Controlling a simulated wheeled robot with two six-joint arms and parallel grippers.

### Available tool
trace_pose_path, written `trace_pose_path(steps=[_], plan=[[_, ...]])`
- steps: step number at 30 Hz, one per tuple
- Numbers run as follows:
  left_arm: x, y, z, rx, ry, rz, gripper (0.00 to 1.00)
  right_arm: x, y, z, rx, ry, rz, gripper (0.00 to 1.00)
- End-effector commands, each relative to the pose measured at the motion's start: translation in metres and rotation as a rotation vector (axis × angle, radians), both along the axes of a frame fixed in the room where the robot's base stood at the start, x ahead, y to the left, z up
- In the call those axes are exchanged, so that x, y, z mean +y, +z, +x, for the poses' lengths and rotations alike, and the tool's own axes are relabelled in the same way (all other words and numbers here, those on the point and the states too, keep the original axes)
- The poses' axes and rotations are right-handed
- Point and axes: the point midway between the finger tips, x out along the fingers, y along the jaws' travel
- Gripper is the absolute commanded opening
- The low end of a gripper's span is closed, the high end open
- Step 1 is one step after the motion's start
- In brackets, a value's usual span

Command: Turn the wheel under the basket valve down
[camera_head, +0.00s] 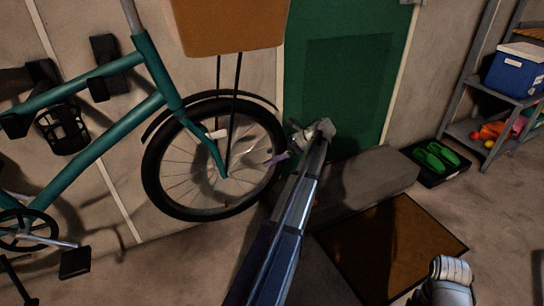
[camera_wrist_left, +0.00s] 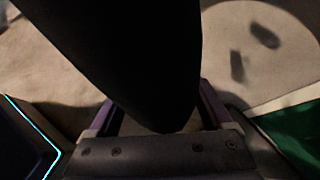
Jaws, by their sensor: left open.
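The teal bicycle's front wheel (camera_head: 213,163) stands under the brown basket (camera_head: 228,28), with a black tyre and thin spokes. I cannot make out the valve on its rim. My left gripper (camera_head: 279,156) is at the wheel's right edge, with a purple finger showing by the tyre. In the left wrist view my open fingers (camera_wrist_left: 160,112) stand either side of a large dark shape (camera_wrist_left: 135,50), which looks like the tyre close up. I cannot tell whether they touch it. My right gripper's fingers do not show.
A green door (camera_head: 345,85) is behind my left arm, with a grey step (camera_head: 370,182) and a brown mat (camera_head: 385,250) before it. Green shoes (camera_head: 437,157) lie on a dark tray at right. A shelf holds a blue cooler (camera_head: 516,72).

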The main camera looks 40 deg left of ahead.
Motion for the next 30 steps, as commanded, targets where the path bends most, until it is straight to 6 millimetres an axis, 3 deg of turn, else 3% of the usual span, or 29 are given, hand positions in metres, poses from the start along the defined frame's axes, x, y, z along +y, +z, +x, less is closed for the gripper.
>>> trace_pose_path(steps=[10,21,30], plan=[[-0.008,0.010,0.006,0.000,-0.002,0.000,0.84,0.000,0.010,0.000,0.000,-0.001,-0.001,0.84],[-0.046,0.044,0.032,0.000,-0.001,0.000,0.84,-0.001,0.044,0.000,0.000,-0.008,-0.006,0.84],[-0.053,0.046,0.035,0.000,0.000,0.000,0.84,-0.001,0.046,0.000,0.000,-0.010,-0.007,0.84]])
